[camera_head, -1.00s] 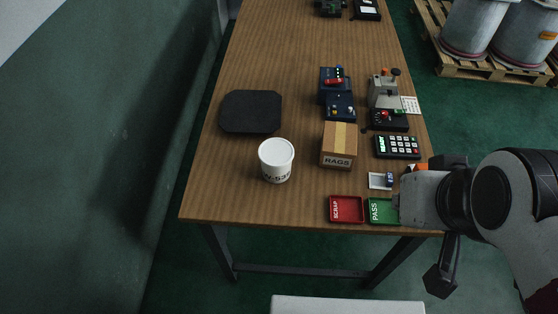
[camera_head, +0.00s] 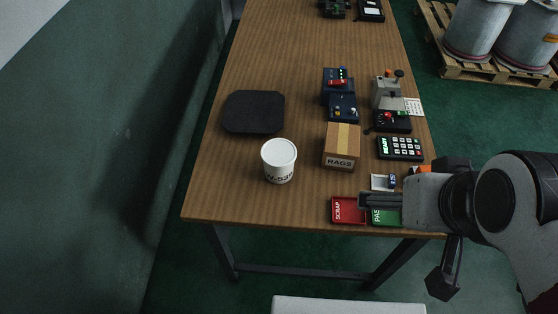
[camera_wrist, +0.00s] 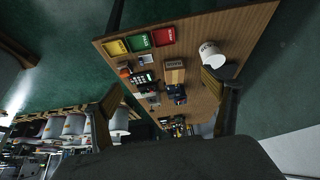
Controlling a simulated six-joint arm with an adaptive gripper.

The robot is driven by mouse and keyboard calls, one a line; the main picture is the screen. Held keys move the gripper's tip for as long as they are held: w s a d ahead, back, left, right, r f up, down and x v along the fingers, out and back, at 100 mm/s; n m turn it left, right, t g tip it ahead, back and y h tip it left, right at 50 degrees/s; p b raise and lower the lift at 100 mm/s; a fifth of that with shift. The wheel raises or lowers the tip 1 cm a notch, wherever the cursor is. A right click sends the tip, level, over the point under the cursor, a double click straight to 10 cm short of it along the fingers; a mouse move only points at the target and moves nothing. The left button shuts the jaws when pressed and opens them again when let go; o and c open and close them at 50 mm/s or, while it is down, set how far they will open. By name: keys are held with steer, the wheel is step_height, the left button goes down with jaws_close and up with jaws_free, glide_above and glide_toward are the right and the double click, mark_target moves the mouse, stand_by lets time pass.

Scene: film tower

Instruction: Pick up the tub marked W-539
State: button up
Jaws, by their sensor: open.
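A white lidded tub (camera_head: 279,162) stands upright on the wooden table, left of the cardboard box. Its dark marking reads about "-539", with the first letter only partly visible. It also shows in the wrist view, at the upper right (camera_wrist: 210,52). My gripper (camera_head: 362,201) is over the red and green trays at the table's near edge, right of the tub and apart from it. Its fingers point left. In the wrist view the two fingers stand wide apart with nothing held between them.
The box marked RAGS (camera_head: 341,147) stands right of the tub. A black pad (camera_head: 253,112) lies behind the tub. The red SCRAP tray (camera_head: 347,211) and green PASS tray (camera_head: 385,219) lie below my gripper. Keypad (camera_head: 401,148) and devices line the right side. Table left of the tub is clear.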

steer(key=shift+w, duration=0.1)
steer(key=w+d+f+n+t+h, duration=0.1)
steer(key=w, duration=0.6)
steer(key=w+d+f+n+t, duration=0.1)
steer(key=w+n, duration=0.1)
steer(key=w, duration=0.4)
steer(key=w+a+f+n+t+y, duration=0.2)
steer(key=w+f+n, duration=0.2)
steer(key=w, duration=0.7)
steer(key=n+y, duration=0.6)
steer(key=y, duration=0.1)
glide_above(290, 164)
steer(key=w+d, duration=0.4)
steer(key=d, duration=0.1)
step_height(290, 164, down, 11)
steer(key=shift+s+a+f+m+t+y, duration=0.3)
steer(key=shift+s+a+f+m+y, duration=0.3)
steer(key=shift+s+f, duration=0.6)
steer(key=shift+s+a+f+m+t+y, duration=0.35)
steer(key=shift+s+f+m+y, duration=0.35)
steer(key=shift+f, duration=0.8)
steer(key=shift+s+a+f+m+t+y, duration=0.25)
steer(key=shift+s+a+f+m+y, duration=0.35)
steer(key=shift+s+f, duration=0.65)
steer(key=shift+w+f, duration=0.1)
steer(key=shift+w, duration=0.05)
steer(key=shift+x, duration=1.25)
